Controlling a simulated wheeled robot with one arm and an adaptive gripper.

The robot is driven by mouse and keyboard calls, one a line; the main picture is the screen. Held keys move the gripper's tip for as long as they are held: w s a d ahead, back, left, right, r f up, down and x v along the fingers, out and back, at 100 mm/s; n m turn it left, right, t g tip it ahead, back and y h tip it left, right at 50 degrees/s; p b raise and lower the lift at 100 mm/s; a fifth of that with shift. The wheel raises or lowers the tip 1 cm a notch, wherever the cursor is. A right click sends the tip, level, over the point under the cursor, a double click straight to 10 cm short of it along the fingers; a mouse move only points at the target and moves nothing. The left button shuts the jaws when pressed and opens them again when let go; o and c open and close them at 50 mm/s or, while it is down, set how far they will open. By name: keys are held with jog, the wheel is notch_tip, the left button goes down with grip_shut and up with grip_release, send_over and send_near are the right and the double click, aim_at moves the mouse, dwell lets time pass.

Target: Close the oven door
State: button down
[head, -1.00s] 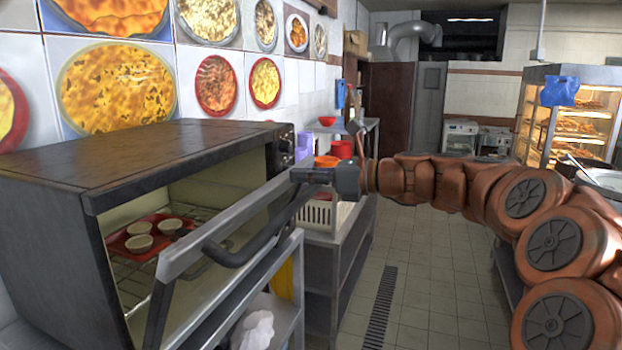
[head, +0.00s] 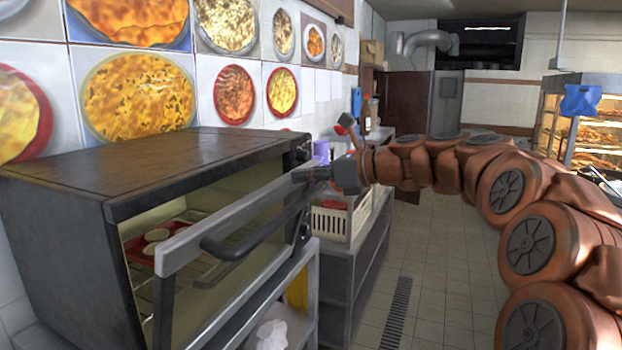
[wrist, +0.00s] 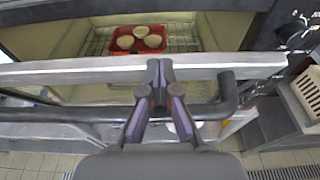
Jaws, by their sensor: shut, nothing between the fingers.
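The oven (head: 60,235) is a dark box at the left in the head view. Its door (head: 215,225) hangs partly open, tilted outward, with a grey top bar and a dark handle (head: 228,252). A red tray (head: 135,247) with three small cups is inside. My gripper (head: 308,173) is at the far end of the door's top bar. In the wrist view my gripper (wrist: 160,72) is shut and empty, its fingertips at the top bar (wrist: 60,72) and its fingers above the handle (wrist: 60,115). Exact contact with the bar is hard to tell.
A shelf unit (head: 362,265) with a white basket (head: 328,222) stands just beyond the oven. A tiled aisle floor (head: 445,275) is clear to the right. A lit food display case (head: 590,140) stands at the far right.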

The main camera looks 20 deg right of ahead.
aim_at(288, 174)
jog(key=shift+w+a+r, duration=0.45)
jog(key=shift+w+a, duration=0.3)
jog(key=shift+w, duration=0.05)
jog(key=shift+w+a+r, duration=0.25)
jog(key=shift+w+a, duration=0.25)
dwell(1.4)
